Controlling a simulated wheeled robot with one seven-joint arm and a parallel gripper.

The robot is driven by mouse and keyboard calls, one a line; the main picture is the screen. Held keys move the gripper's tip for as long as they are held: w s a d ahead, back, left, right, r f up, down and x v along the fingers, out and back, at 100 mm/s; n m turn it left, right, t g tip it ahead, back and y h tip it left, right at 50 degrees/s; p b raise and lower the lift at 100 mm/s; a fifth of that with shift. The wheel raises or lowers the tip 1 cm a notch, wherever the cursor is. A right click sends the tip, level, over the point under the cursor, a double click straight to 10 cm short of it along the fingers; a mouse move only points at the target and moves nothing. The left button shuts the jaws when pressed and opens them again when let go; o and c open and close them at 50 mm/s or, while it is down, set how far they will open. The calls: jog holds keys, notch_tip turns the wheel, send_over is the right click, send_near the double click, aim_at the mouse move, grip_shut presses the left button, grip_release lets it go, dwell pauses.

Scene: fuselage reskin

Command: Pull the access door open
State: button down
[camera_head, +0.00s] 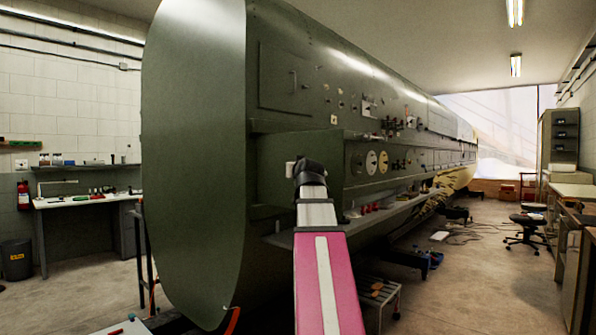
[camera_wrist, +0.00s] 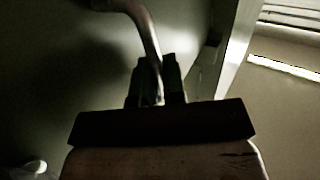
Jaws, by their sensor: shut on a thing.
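My gripper (camera_wrist: 156,82) has its two dark fingers closed around a curved metal handle (camera_wrist: 146,32) in the wrist view. The handle stands out from a dark green surface, which I take to be the access door (camera_wrist: 55,75). A pale straight edge (camera_wrist: 238,45) runs along its right side, with a brighter room beyond. In the head view my pink and white arm reaches to a green panel (camera_head: 328,155) low on the near side of the fuselage (camera_head: 195,130). My arm hides the handle there, and I cannot tell how far the door stands open.
A closed rectangular panel (camera_head: 288,85) with its own small handle is above. A shelf with small parts (camera_head: 385,205) runs along the fuselage to the right. A small step stool (camera_head: 380,292) stands below. The right-hand floor (camera_head: 470,290) is mostly clear, with a chair (camera_head: 527,228) farther back.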

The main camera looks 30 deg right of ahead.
jog(key=c, duration=1.2)
grip_release()
jog(key=shift+c, duration=0.2)
jog(key=v, duration=1)
jog(key=shift+s, duration=0.4)
